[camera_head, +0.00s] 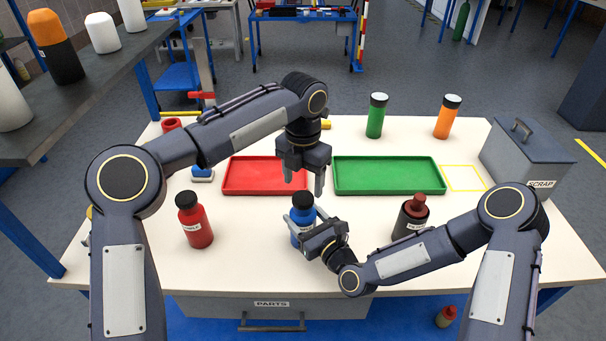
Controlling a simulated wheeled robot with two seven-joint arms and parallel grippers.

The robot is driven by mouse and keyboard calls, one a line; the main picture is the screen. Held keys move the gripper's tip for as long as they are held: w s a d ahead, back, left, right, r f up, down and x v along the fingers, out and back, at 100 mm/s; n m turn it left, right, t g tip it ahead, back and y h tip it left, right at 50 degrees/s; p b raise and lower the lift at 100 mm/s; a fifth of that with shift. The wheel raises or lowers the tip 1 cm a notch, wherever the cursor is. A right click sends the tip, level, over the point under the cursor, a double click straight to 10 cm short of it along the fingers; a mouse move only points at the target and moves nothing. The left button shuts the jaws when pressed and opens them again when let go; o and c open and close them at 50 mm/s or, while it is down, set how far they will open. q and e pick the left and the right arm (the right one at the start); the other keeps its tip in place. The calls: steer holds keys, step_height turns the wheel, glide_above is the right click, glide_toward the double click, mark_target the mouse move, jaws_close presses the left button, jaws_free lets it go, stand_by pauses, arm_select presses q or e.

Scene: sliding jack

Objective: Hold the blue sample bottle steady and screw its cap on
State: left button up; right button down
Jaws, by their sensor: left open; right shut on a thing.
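The blue sample bottle (296,228) stands upright on the white table near its front middle. A black cap (302,200) sits on top of the bottle; I cannot tell how tight it is. My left gripper (304,184) points down above the cap, open, with its fingers apart and nothing between them. My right gripper (308,236) comes in from the right and is shut on the blue bottle's body. The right gripper hides part of the bottle's lower right side.
A red bottle (195,224) stands to the left and a dark bottle (410,220) to the right. Behind are a red tray (240,190) and a green tray (388,190). Green (376,117) and orange (446,120) bottles stand farther back. A grey scrap bin (530,160) is at right.

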arm_select(q)
steer(key=n, duration=0.7)
steer(key=shift+r, duration=0.2)
steer(key=n, duration=0.5)
steer(key=shift+r, duration=0.1)
steer(key=n, duration=0.5)
steer(key=shift+r, duration=0.15)
steer(key=n, duration=0.5)
steer(key=shift+r+n, duration=0.2)
steer(key=shift+n, duration=0.2)
steer(key=n, duration=0.4)
steer(key=shift+r+n, duration=0.15)
steer(key=shift+n, duration=0.25)
steer(key=n, duration=0.5)
steer(key=shift+r, duration=0.15)
steer(key=n, duration=0.5)
steer(key=shift+r, duration=0.2)
steer(key=n, duration=0.5)
steer(key=shift+r, duration=0.2)
